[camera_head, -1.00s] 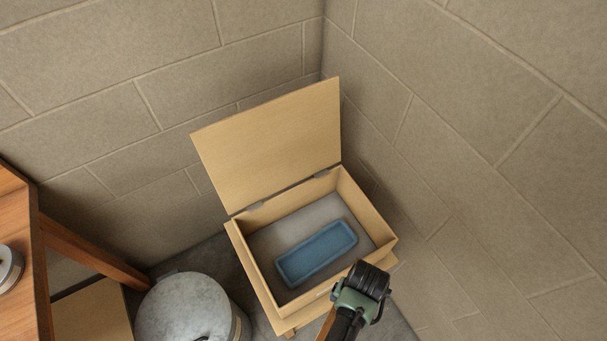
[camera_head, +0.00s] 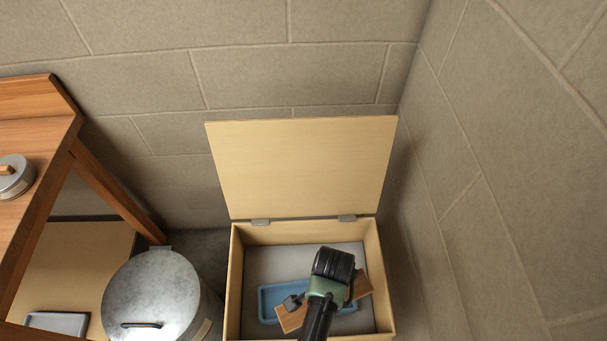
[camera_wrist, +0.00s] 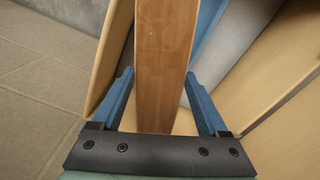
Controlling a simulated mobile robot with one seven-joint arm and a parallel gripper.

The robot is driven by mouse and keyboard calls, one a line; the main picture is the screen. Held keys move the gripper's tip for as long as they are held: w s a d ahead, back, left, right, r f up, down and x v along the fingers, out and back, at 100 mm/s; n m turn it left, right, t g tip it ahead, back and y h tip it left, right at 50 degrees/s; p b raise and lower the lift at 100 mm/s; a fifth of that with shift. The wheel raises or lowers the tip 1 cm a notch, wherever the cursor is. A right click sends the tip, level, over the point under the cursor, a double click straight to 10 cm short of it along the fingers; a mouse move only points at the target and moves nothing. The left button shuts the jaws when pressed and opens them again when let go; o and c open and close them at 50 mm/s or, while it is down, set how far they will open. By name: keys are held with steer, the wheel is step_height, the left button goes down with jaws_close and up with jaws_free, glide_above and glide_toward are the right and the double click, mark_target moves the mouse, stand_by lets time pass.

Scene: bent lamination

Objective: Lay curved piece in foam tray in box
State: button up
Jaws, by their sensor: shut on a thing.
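The curved piece is a brown wooden strip (camera_head: 292,318) whose ends show on either side of my gripper (camera_head: 322,292). In the wrist view the strip (camera_wrist: 165,60) runs between the blue fingers of my gripper (camera_wrist: 160,88), which is shut on it. The open box (camera_head: 234,285) has pale wooden walls and a grey floor. The blue foam tray (camera_head: 267,303) lies in it. The strip is over the tray and slanted across it; its height above the tray is unclear. My gripper hides the tray's middle. A strip of the tray shows in the wrist view (camera_wrist: 207,22).
The box lid (camera_head: 305,165) stands open at the back. A grey metal bin (camera_head: 150,290) stands left of the box, beside a wooden bench (camera_head: 40,140) with a tin (camera_head: 14,178). Block walls (camera_head: 500,170) close in behind and to the right.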

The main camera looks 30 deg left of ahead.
steer(key=a+f+m+b, duration=0.3)
steer(key=a+f+b, duration=0.1)
steer(key=f+b, duration=0.4)
steer(key=shift+s+f+b, duration=0.15)
steer(key=shift+f+b, duration=0.2)
steer(key=shift+f, duration=0.05)
steer(key=o, duration=1.3)
steer(key=shift+o, duration=0.2)
step_height(320, 180, up, 13)
steer(key=shift+r+p, duration=0.1)
steer(key=shift+p, duration=1)
